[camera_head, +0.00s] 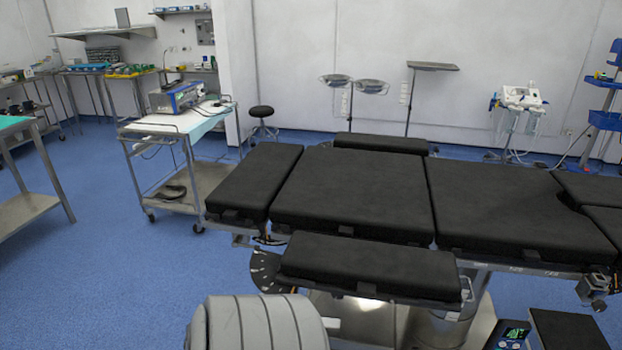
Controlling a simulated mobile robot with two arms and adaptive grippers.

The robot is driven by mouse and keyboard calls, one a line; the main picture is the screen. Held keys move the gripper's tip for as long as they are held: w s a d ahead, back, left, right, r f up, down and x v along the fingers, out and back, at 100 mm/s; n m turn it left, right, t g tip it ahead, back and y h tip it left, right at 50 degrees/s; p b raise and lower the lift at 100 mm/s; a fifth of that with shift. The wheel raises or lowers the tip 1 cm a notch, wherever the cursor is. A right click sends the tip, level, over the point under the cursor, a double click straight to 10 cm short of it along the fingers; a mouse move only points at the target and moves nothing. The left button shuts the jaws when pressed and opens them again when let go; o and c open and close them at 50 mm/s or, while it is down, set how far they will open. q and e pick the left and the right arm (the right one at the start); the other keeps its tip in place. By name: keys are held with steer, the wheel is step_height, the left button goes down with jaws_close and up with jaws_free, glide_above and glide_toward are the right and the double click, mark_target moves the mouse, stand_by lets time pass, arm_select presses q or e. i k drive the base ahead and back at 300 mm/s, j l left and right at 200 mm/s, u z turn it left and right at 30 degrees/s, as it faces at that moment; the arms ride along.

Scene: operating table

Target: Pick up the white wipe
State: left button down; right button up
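I cannot make out a white wipe in the head view. The black padded operating table (350,195) fills the middle and right, and its pads look bare. A wheeled metal cart (165,135) stands beyond its left end, with a blue-and-grey device (177,97) on a pale covering. I cannot tell whether any of that covering is a wipe. Neither of my grippers is in view.
A black stool (262,112), a stand with two basins (350,85) and a white device on a pole (521,98) stand behind. Blue floor (95,275) is clear at the left front.

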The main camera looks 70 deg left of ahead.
mark_target(328, 321)
steer(key=u, duration=2.2)
